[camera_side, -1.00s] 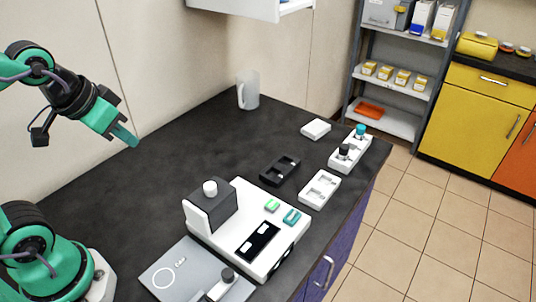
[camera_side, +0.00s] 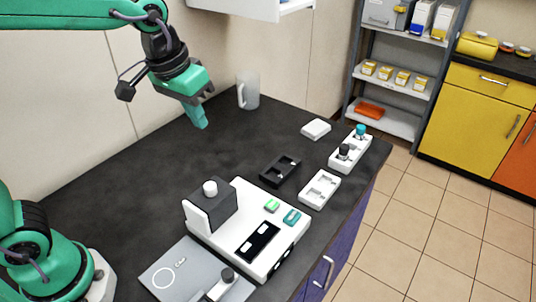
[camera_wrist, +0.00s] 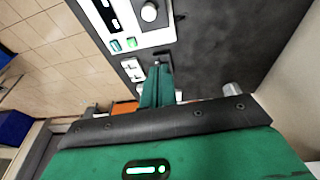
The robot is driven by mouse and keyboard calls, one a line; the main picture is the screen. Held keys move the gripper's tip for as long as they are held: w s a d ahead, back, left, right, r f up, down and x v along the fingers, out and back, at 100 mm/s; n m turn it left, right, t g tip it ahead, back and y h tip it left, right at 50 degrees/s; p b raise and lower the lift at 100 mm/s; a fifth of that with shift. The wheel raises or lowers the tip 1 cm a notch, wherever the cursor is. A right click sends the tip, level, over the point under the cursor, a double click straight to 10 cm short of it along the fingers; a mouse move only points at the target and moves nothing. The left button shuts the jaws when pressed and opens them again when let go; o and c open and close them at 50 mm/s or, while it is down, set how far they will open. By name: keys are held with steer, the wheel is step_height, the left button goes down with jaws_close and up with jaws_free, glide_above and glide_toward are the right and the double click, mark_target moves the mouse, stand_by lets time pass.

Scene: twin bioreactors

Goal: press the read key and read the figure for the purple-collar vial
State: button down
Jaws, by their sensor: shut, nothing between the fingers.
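A white reader (camera_side: 250,225) stands on the dark bench, with a grey block and white knob on its left. It has a light green key (camera_side: 272,206), a teal key (camera_side: 292,216) and a black display (camera_side: 257,241) with pale blocks, no legible figure. Which key is the read key, I cannot tell. My gripper (camera_side: 203,122) is shut and empty, in the air above the bench, behind the reader. The wrist view shows the shut fingers (camera_wrist: 158,70) and the keys beyond. A white rack (camera_side: 338,163) holds a teal-capped vial (camera_side: 361,131) and a black-capped vial (camera_side: 344,151). I cannot make out a purple collar.
An empty-looking white rack (camera_side: 320,189) and a black rack (camera_side: 280,171) lie right of the reader. A white box (camera_side: 316,129) and frosted mug (camera_side: 248,91) stand farther back. A grey plate (camera_side: 165,270) with a black-knobbed part is in front. The bench's back left is clear.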

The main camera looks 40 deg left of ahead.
steer(key=w+d+f+g, duration=0.25)
steer(key=w+d, duration=0.35)
steer(key=d, duration=0.3)
glide_above(291, 215)
steer(key=shift+g+y, duration=0.25)
steer(key=shift+y, duration=0.15)
step_height(291, 215, down, 6)
steer(key=shift+r, duration=0.2)
steer(key=shift+f, duration=0.1)
step_height(291, 215, down, 14)
steer(key=shift+r, duration=0.1)
stand_by(0.4)
